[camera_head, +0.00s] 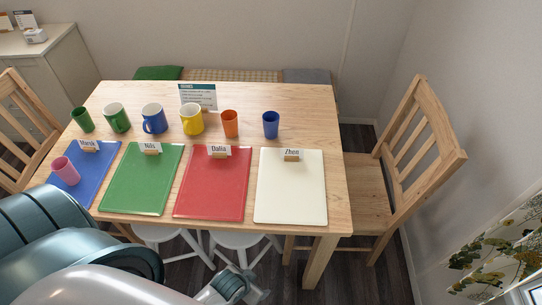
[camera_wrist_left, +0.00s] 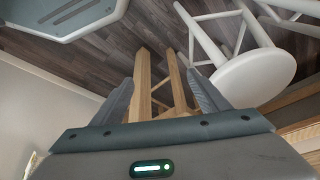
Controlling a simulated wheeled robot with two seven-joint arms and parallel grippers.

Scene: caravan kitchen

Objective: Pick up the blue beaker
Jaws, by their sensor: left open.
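The blue beaker (camera_head: 271,125) is a small handleless cup. It stands upright at the right end of the row of cups on the wooden table (camera_head: 336,170), behind the white mat with the "Zhen" card. My left gripper (camera_head: 238,287) is low in front of the table in the head view, well away from the beaker and partly hidden by my arm. In the left wrist view the two fingers of this gripper (camera_wrist_left: 160,95) are apart with nothing held between them; only floor and furniture legs show beyond. My right gripper is not in view.
Left of the beaker stand an orange beaker (camera_head: 230,124), a yellow mug (camera_head: 192,119), a blue mug (camera_head: 153,118), a green mug (camera_head: 117,118) and a green beaker (camera_head: 83,120). A pink beaker (camera_head: 66,171) is on the blue mat. A chair (camera_head: 400,160) stands right. A stool (camera_wrist_left: 252,78) is near the gripper.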

